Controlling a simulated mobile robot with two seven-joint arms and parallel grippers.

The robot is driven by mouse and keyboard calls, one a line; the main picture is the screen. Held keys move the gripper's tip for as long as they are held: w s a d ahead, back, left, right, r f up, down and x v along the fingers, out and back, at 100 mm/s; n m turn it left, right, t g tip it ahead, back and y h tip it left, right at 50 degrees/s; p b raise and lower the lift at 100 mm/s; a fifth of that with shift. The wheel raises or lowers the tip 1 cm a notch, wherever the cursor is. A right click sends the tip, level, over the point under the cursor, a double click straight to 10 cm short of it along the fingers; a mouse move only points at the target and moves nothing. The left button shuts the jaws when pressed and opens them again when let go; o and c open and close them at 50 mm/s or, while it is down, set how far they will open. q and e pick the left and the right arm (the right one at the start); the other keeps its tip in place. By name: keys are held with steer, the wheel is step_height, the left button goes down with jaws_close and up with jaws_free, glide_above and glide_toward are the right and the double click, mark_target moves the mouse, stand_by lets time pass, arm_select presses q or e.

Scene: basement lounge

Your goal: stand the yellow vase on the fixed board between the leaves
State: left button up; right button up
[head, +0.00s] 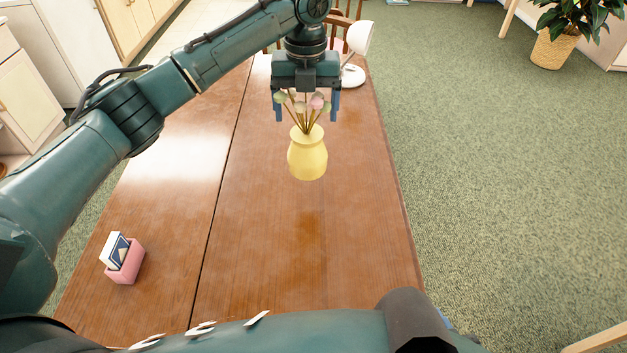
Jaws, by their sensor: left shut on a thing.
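The yellow vase (307,158), holding several pale flower buds on stems, hangs upright below my left gripper (306,114). The gripper points down, its fingers on both sides of the flowers, and is shut on the vase with its bouquet; the exact contact is hard to see. A yellowish reflection lies on the wood below the vase, apart from its base. The wooden table shows one dark lengthwise seam, with a left leaf (175,190) and a board (345,235) to its right. The vase is over this board. No second seam is clear. My right gripper is out of view.
A pink holder with cards (126,263) stands on the left leaf, near side. A white lamp (352,76) stands at the table's far end, with chairs (340,22) behind. The board's near half is bare. Green carpet (500,190) lies right of the table.

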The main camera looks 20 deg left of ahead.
mark_target(307, 146)
arm_select(q)
step_height(307, 146, down, 4)
steer(key=shift+r, duration=0.2)
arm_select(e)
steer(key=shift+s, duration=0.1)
arm_select(q)
steer(key=shift+f, duration=0.7)
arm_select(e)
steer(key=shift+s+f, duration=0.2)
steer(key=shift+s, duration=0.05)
arm_select(q)
step_height(307, 146, down, 4)
steer(key=shift+r, duration=0.1)
steer(key=shift+w+f, duration=0.1)
steer(key=shift+f, duration=0.4)
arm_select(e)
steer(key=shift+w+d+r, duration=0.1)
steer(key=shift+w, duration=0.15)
arm_select(q)
steer(key=o, duration=1.6)
steer(key=shift+f, duration=0.15)
steer(key=shift+c, duration=0.2)
